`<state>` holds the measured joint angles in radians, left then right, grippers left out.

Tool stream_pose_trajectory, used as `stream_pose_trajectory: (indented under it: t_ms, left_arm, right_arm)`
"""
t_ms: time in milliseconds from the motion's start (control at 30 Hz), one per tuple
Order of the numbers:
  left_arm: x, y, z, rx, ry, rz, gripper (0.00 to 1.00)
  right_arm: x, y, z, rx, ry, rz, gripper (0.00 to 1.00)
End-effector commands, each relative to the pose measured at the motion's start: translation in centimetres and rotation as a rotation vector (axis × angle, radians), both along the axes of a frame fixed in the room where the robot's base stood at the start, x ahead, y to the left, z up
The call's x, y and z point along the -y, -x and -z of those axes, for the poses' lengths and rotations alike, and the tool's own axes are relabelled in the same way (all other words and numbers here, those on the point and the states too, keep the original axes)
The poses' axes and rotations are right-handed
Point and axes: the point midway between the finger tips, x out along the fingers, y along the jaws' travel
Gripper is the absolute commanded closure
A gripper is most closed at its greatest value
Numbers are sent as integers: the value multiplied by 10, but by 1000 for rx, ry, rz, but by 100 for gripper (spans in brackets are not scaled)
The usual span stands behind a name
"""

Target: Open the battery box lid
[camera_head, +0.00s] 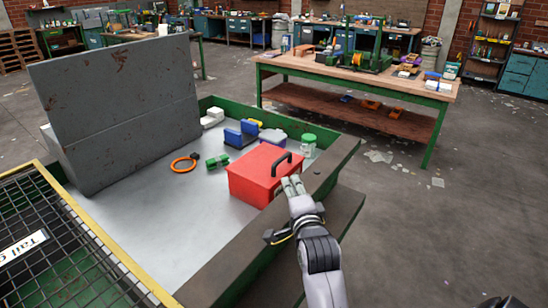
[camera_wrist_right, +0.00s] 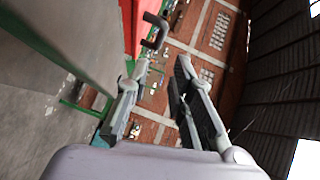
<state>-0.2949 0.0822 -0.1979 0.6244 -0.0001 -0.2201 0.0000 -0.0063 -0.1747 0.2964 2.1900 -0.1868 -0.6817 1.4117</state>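The red battery box (camera_head: 255,178) sits on the grey metal surface of the sorting belt, near its right edge. My right gripper (camera_head: 293,184) is beside the box's right side, close to the handle. In the right wrist view the fingers (camera_wrist_right: 162,70) stand apart with nothing between them. The black handle (camera_wrist_right: 155,30) shows beyond them, against the red box (camera_wrist_right: 142,12). Whether a finger touches the box cannot be told. My left gripper is not in view.
Blue brackets (camera_head: 240,134), a green-lidded jar (camera_head: 308,144), a green block (camera_head: 217,162) and an orange ring (camera_head: 183,164) lie around the box. A tall grey panel (camera_head: 120,110) stands at left, behind a black mesh crate (camera_head: 75,240). The belt's front-left surface is clear.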

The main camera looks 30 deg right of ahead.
Motion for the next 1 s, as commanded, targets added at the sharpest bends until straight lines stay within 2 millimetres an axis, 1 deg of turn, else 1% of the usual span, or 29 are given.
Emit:
stream_pose_trajectory:
  t_ms: [100, 200, 267, 433, 533, 667, 800, 1000]
  left_arm:
    - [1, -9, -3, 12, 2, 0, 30]
    - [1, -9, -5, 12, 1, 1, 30]
    - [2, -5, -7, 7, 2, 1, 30]
    - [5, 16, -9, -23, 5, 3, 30]
    - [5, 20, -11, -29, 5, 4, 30]
    - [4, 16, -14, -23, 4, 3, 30]
    - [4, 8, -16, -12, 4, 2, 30]
    - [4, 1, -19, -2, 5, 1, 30]
  right_arm:
    - [5, -10, -1, 5, -2, 3, 79]
    - [12, -25, 1, 4, -1, 3, 79]
    - [16, -36, 2, 5, 0, 2, 79]
    - [29, -66, 7, 3, 0, 1, 79]
    - [36, -82, 9, 2, 1, 2, 79]
    - [45, -103, 12, 2, 0, 1, 79]
    - [54, -124, 16, 2, 0, 2, 79]
    - [62, -146, 20, 2, -1, 1, 79]
